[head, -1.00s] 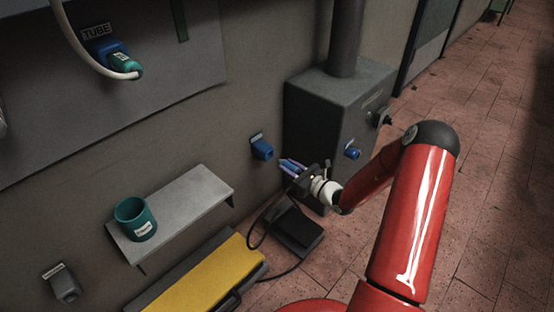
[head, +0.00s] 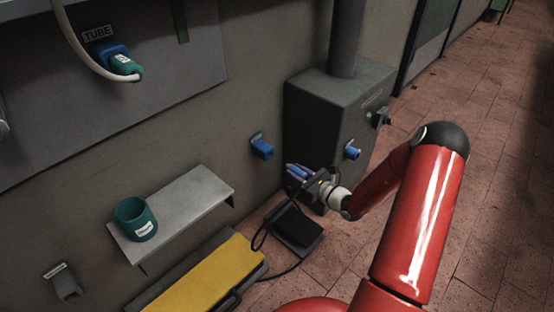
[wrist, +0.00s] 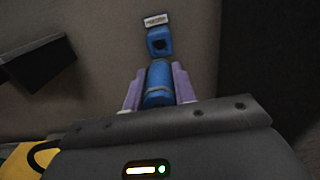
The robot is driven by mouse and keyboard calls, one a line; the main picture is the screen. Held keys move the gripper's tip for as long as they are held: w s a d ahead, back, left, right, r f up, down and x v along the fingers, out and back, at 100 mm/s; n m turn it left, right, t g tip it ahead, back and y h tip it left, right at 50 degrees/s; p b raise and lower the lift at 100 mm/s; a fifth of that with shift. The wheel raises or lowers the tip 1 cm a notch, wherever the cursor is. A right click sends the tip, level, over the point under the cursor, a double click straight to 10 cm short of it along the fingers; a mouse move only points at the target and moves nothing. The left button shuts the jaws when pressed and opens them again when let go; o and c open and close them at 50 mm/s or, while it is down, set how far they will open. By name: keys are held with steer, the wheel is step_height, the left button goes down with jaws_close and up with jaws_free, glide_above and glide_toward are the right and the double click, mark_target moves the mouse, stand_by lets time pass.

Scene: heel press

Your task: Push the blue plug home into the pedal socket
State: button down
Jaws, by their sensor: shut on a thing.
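My gripper (head: 296,172) has purple fingers shut on the blue plug (wrist: 158,82), whose tip points at the wall in the wrist view. A blue socket (head: 262,147) sits on the wall up and left of my gripper in the head view. It also shows straight ahead of the plug in the wrist view (wrist: 159,40), under a white label too small to read. The plug and this socket are apart, with a gap of wall between them. A black cable loops below my gripper by the dark pedal (head: 297,226) on the floor.
A dark grey box (head: 330,110) with a pipe and another blue fitting (head: 352,153) stands right of the socket. A shelf (head: 195,200) holds a teal cup (head: 136,219). A yellow-topped platform (head: 215,277) lies below. Open floor is at right.

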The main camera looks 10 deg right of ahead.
steer(key=p+v, duration=0.1)
steer(key=v, duration=1.9)
steer(key=shift+s+d+p, duration=0.25)
steer(key=shift+s+p, duration=0.05)
steer(key=shift+p, duration=0.05)
stand_by(1.2)
steer(key=w+d+f+b, duration=0.1)
steer(key=w+d+b, duration=0.2)
steer(key=w+d, duration=0.3)
steer(key=w+d+f+b, duration=0.1)
steer(key=w+d+b, duration=0.3)
steer(key=w+d, duration=0.3)
steer(key=shift+d, duration=2.35)
steer(key=shift+a, duration=0.1)
steer(key=shift+x, duration=2.35)
